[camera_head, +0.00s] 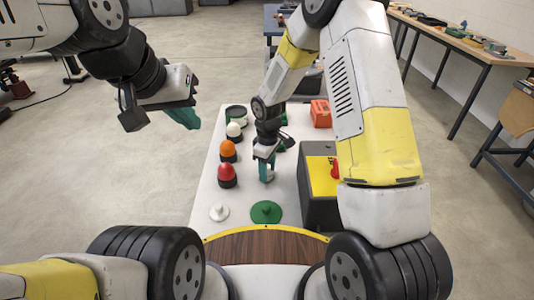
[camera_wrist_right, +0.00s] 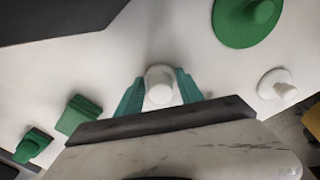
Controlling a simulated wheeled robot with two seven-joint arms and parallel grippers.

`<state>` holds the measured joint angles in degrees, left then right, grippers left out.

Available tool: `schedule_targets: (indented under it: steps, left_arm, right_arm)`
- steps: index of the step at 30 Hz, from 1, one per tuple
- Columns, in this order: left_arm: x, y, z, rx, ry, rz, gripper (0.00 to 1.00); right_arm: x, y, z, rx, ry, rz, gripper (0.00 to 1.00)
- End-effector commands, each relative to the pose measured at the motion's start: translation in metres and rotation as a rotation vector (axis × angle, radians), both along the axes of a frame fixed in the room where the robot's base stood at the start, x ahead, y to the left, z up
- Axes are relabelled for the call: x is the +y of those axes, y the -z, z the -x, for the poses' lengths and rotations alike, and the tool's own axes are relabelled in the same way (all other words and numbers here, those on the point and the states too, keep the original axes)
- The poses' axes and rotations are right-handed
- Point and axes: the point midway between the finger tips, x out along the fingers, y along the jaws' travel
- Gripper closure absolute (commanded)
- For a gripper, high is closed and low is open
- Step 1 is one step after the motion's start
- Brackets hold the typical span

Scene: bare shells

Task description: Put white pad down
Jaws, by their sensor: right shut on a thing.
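My right gripper (camera_head: 266,172) points down over the white table (camera_head: 205,190), its teal fingers shut on a white knob. In the right wrist view the knob (camera_wrist_right: 160,85) sits between the fingertips (camera_wrist_right: 160,92); any base under it cannot be told from the white table. A white pad with a small knob (camera_head: 219,212) lies flat on the near left of the table, and shows in the right wrist view (camera_wrist_right: 277,88), apart from my gripper. My left gripper (camera_head: 184,116) hangs left of the table; its teal fingers overlap, hiding whether they are apart.
A green pad with a knob (camera_head: 266,211) lies beside the white pad. Red (camera_head: 227,174), orange (camera_head: 228,148) and white (camera_head: 234,129) domed pieces line the left side. A grey and yellow box (camera_head: 321,205) stands right of my right gripper; an orange box (camera_head: 321,113) stands behind.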

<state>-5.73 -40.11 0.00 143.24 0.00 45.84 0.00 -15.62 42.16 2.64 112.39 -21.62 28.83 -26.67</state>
Motion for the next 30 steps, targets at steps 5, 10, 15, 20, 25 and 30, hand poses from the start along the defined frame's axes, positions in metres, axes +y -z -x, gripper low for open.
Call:
schedule_targets:
  steps: [5,10,15,20,25,30]
  left_arm:
    - [0.000,0.000,0.000,0.000,0.000,0.000,1.00]
    - [0.000,0.000,0.000,0.000,0.000,0.000,1.00]
    - [0.000,0.000,0.000,0.000,0.000,0.000,1.00]
    - [0.000,0.000,0.000,0.000,0.000,0.000,1.00]
    - [0.000,0.000,0.000,0.000,0.000,0.000,1.00]
    - [0.000,0.000,0.000,0.000,0.000,0.000,1.00]
  right_arm:
    - [0.000,0.003,0.000,0.000,0.000,0.000,0.46]
    - [0.000,0.003,0.000,0.000,0.000,0.000,0.34]
    - [0.000,0.003,0.000,0.000,0.000,0.000,0.34]
    - [0.000,-0.007,0.000,0.000,0.000,-0.001,0.34]
    - [0.000,-0.038,0.000,-0.004,0.001,-0.002,0.34]
    - [-0.001,-0.076,0.000,-0.004,0.002,-0.002,0.34]
